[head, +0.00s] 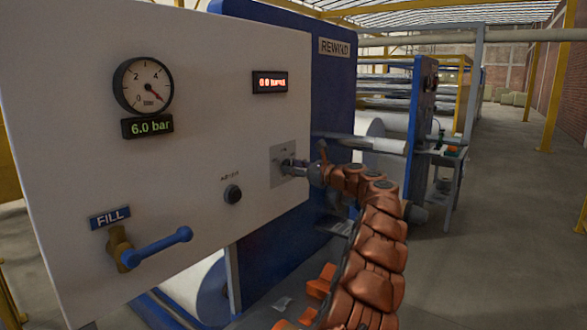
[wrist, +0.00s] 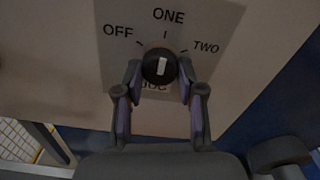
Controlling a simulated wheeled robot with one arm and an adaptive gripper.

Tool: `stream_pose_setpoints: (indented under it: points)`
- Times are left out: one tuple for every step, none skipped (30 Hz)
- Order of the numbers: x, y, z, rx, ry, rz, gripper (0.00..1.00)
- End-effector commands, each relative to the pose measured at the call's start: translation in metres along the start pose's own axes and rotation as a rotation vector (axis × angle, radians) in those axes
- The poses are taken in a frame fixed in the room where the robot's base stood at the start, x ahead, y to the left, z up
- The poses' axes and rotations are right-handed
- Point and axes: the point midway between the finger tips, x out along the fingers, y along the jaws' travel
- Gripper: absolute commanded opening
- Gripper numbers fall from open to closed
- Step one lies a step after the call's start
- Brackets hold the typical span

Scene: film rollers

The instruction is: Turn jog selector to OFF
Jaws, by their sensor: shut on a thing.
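The jog selector (wrist: 159,67) is a round black knob with a white bar, on a grey plate (wrist: 112,45) marked OFF at left, ONE at top and TWO at right. The white bar is nearly upright and points towards ONE. My gripper (wrist: 159,72) has one fingertip on each side of the knob and is shut on it. In the head view the plate (head: 279,153) sits near the right edge of the white panel, and my gripper (head: 299,166) reaches it from the right, largely hiding the knob.
The white panel (head: 200,120) also bears a gauge (head: 143,85), a 6.0 bar readout (head: 147,127), a red-digit display (head: 270,82), a black button (head: 232,194) and the FILL valve's blue lever (head: 155,248), which sticks out. Clear floor (head: 480,230) lies to the right.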

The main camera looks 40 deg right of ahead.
Motion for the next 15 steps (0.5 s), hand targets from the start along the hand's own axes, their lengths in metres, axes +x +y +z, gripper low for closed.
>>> stream_pose_setpoints:
  points:
    - [0.0001, 0.0002, -0.0002, 0.0, 0.0, 0.001, 0.15]
    - [0.0001, 0.0002, -0.0003, 0.0, 0.0, 0.001, 0.11]
    - [0.0001, 0.0002, -0.0003, 0.0, 0.0, 0.001, 0.07]
    - [0.0001, 0.0002, -0.0003, 0.0, 0.0, 0.001, 0.04]
    - [0.0001, 0.0003, -0.0003, 0.0, 0.0, 0.001, 0.04]
    - [0.0001, 0.0003, -0.0003, 0.0, 0.0, 0.001, 0.04]
    - [0.0001, 0.0003, -0.0003, -0.001, 0.0, 0.001, 0.04]
    - [0.0002, 0.0004, -0.0004, -0.003, 0.0, 0.001, 0.04]
    - [0.0002, 0.0003, -0.0004, -0.007, 0.0, 0.001, 0.04]
    - [0.0002, 0.0003, -0.0005, -0.011, 0.0, 0.001, 0.04]
    - [0.0002, 0.0004, -0.0005, -0.017, 0.0, 0.001, 0.04]
    - [0.0003, 0.0004, -0.0005, -0.027, 0.0, 0.001, 0.04]
    - [0.0003, 0.0004, -0.0006, -0.036, 0.0, 0.001, 0.04]
    - [0.0004, 0.0004, -0.0007, -0.046, 0.0, 0.001, 0.04]
    - [0.0004, 0.0003, -0.0008, -0.063, 0.0, 0.001, 0.04]
